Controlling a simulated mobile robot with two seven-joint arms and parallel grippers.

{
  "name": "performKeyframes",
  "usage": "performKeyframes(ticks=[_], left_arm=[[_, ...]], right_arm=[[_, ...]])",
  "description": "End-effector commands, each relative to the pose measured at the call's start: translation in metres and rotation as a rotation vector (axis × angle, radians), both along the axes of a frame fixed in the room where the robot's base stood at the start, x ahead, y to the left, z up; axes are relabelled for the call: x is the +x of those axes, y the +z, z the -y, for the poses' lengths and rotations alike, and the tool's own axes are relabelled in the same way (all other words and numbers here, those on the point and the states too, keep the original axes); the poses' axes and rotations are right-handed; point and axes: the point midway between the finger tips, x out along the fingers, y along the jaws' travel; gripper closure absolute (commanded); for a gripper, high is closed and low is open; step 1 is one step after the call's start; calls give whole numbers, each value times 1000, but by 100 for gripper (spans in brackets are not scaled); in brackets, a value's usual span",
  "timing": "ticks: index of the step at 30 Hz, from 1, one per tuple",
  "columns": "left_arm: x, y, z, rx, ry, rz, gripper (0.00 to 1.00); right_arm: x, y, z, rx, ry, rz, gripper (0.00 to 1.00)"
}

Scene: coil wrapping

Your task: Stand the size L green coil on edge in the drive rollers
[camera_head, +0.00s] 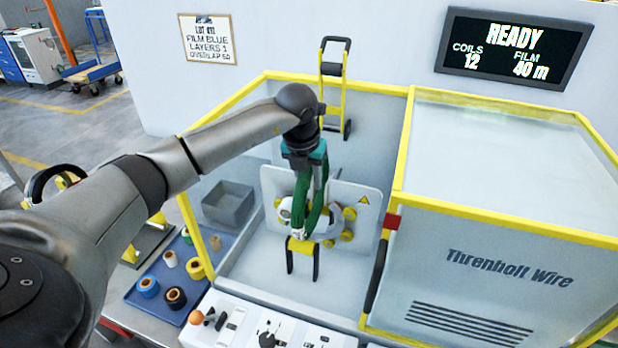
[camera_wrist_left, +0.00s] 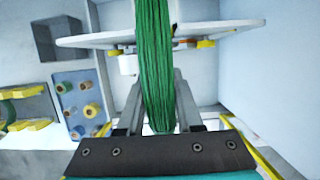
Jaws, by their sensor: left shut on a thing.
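The green coil (camera_head: 318,205) hangs upright, seen nearly edge-on, inside the yellow-framed machine bay. My left gripper (camera_head: 305,172) is shut on its upper part from above. In the left wrist view the green coil (camera_wrist_left: 157,60) runs between the two fingers of my left gripper (camera_wrist_left: 158,90). The drive rollers (camera_head: 346,235) are yellow and sit low in front of a white plate. The coil's lower end is close to the rollers; I cannot tell whether it touches them. My right gripper is not in view.
A blue tray (camera_head: 208,284) with several film rolls lies left of the bay. A grey bin (camera_head: 228,204) stands inside it. The yellow frame and the closed cabinet (camera_head: 490,280) bound the right side. A control panel (camera_head: 255,325) lies in front.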

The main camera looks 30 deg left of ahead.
Motion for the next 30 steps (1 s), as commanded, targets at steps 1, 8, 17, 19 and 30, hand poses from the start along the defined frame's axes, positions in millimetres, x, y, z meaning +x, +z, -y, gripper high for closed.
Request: performKeyframes(ticks=[1, 8, 17, 19, 30], left_arm=[[2, 2, 0, -1, 0, 7, 100], [1, 1, 0, 0, 1, 4, 40], [-2, -3, 0, 1, 0, -7, 30], [-2, -1, 0, 1, 0, -5, 30], [-18, 63, 4, 1, 0, 6, 30]], right_arm=[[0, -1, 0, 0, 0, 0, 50], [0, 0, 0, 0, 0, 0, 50], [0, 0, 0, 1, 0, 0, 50], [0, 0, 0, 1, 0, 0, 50], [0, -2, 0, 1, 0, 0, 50]])
